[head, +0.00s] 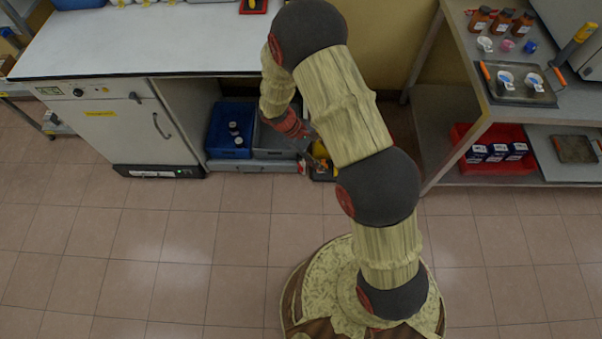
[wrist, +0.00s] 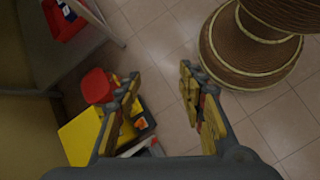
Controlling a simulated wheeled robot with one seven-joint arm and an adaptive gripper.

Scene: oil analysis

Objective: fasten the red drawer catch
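I cannot make out the red drawer catch for certain in either view. A low grey drawer front (head: 240,165) shows at floor level under the white bench, below the blue bin. My gripper (wrist: 160,73) is open in the wrist view, its two fingers well apart with only floor tiles between them. In the head view my arm hides most of the gripper, which is low by the bench's right end. A red rounded thing (wrist: 97,86) and a yellow thing (wrist: 80,138) lie left of and partly behind the left finger. I cannot tell whether the red thing is the catch.
A blue bin (head: 232,128) with dark-topped items and a grey bin (head: 275,140) stand under the bench. A white cabinet (head: 120,130) is left of them. A metal shelf unit (head: 440,100) with a red bin (head: 490,165) stands right. The front floor is clear.

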